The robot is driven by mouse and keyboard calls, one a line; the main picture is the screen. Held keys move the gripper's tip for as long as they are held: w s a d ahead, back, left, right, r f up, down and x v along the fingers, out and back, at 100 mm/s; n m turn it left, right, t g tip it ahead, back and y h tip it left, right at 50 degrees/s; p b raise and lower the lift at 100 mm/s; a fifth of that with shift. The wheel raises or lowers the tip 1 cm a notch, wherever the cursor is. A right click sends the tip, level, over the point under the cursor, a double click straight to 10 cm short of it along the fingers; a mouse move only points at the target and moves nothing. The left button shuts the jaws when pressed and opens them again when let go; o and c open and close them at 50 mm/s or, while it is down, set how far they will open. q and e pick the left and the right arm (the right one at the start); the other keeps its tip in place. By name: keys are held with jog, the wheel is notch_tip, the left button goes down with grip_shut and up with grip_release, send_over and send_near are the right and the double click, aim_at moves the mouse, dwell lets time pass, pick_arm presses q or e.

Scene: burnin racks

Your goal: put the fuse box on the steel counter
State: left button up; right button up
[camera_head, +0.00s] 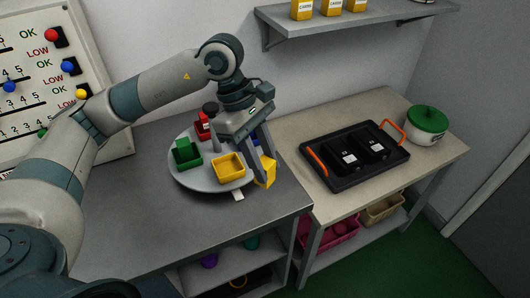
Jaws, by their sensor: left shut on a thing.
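My left gripper (262,168) reaches down from above at the right edge of a round grey turntable. It is shut on a small yellow box (267,174), which I take to be the fuse box; the fingers hide part of it. I cannot tell whether the box touches anything below. The grey steel counter (135,225) lies under the turntable (205,183) and extends to the left and front. My right gripper is out of view.
The turntable carries a green bin (187,155), a yellow bin (229,168), a red bin (203,125) and a partly hidden blue one. A beige bench (345,207) at right holds a black tray (338,180) and a green-lidded pot (427,127). The counter's front left is clear.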

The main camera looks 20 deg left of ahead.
aim_at(256, 181)
pick_arm(q)
jog(key=m, duration=0.1)
jog(key=f+m+g, duration=0.1)
jog(key=m, duration=0.1)
jog(key=shift+s+f+m+y, duration=0.2)
jog(key=shift+m+y, duration=0.1)
jog(key=m, duration=0.2)
jog(key=f+m+g+y, duration=0.1)
jog(key=f+m, duration=0.1)
jog(key=m, duration=0.1)
jog(key=shift+s+a+m+g+y, duration=0.2)
jog(key=shift+s+m+g+y, duration=0.1)
jog(key=shift+g, duration=0.1)
jog(key=m, duration=0.2)
jog(key=f+m+y, duration=0.1)
jog(key=m, duration=0.1)
jog(key=s+a+f+m+y, duration=0.1)
jog(key=m, duration=0.1)
jog(key=shift+f+m+g, duration=0.25)
jog(key=shift+m+g, duration=0.15)
